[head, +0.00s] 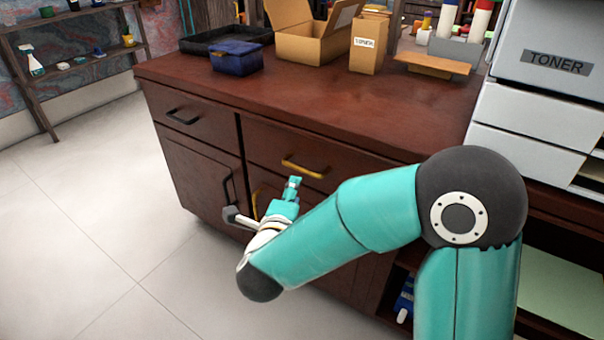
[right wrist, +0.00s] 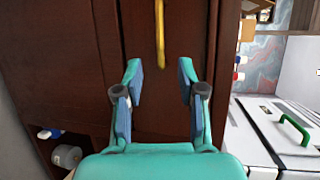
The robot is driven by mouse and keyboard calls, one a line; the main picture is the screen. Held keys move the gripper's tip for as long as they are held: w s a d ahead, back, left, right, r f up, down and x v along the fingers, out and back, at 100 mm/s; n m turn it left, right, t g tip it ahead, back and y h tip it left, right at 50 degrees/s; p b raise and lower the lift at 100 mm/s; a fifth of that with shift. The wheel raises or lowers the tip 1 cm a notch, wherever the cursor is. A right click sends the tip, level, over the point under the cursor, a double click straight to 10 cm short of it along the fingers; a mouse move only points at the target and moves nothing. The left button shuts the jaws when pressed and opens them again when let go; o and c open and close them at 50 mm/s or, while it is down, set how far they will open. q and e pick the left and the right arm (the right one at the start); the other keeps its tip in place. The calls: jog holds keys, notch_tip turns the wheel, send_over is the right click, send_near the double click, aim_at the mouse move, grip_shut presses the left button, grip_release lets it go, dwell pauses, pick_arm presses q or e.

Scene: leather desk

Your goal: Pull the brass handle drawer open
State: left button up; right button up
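The drawer (head: 350,165) is in the dark wood desk's front, under the top, and looks flush and shut. Its brass handle (head: 303,167) is a horizontal bar on the drawer front. In the right wrist view the brass handle (right wrist: 160,36) runs upright, just beyond the fingertips and roughly centred between them. My right gripper (head: 294,181) is just below and in front of the handle in the head view. Its teal fingers (right wrist: 160,70) are spread apart with nothing between them. They appear apart from the handle. My left gripper is in neither view.
A dark-handled drawer (head: 195,115) is left of the brass one, and cabinet doors are below. The pale floor (head: 80,240) at left is clear.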

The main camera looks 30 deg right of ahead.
aim_at(302, 171)
jog(key=b+x, duration=0.2)
jog(key=x, duration=0.9)
jog(key=shift+w+d, duration=0.15)
jog(key=shift+w, duration=0.1)
jog(key=shift+c, duration=0.2)
jog(key=shift+f, duration=0.1)
grip_shut()
